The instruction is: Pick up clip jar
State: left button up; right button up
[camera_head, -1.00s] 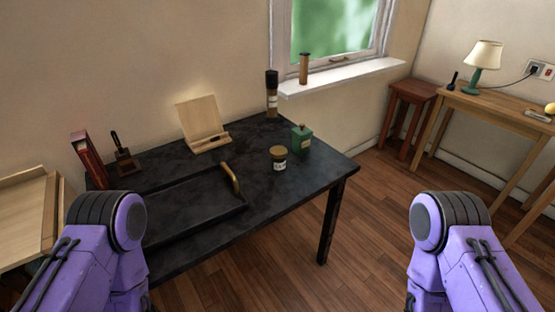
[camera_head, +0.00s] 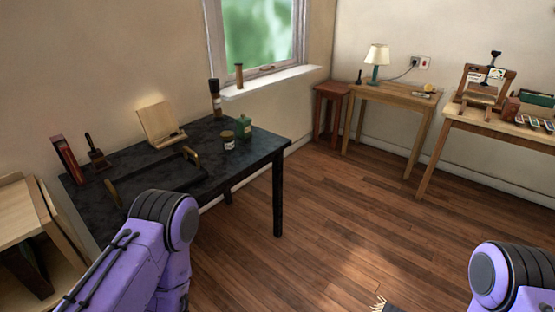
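A small jar with a brown lid and a pale label (camera_head: 228,140) stands upright on the black table (camera_head: 262,150), near its right end. It may be the clip jar; its contents are too small to tell. A green square bottle (camera_head: 243,126) stands close behind it to the right. Only purple links of my two arms show, at the lower left and lower right. Both grippers are out of view.
The black table also holds a black tray (camera_head: 150,180), a wooden stand (camera_head: 160,122), a dark bottle (camera_head: 215,100) and a red book (camera_head: 68,160). A lamp table (camera_head: 395,95) and a workbench (camera_head: 510,125) stand right. The wooden floor (camera_head: 340,215) between is open.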

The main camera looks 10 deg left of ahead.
aim_at(228, 145)
jog(key=z, duration=0.7)
jog(key=i, duration=1.45)
jog(key=u, duration=0.9)
jog(key=i, duration=0.7)
jog(key=u, duration=0.85)
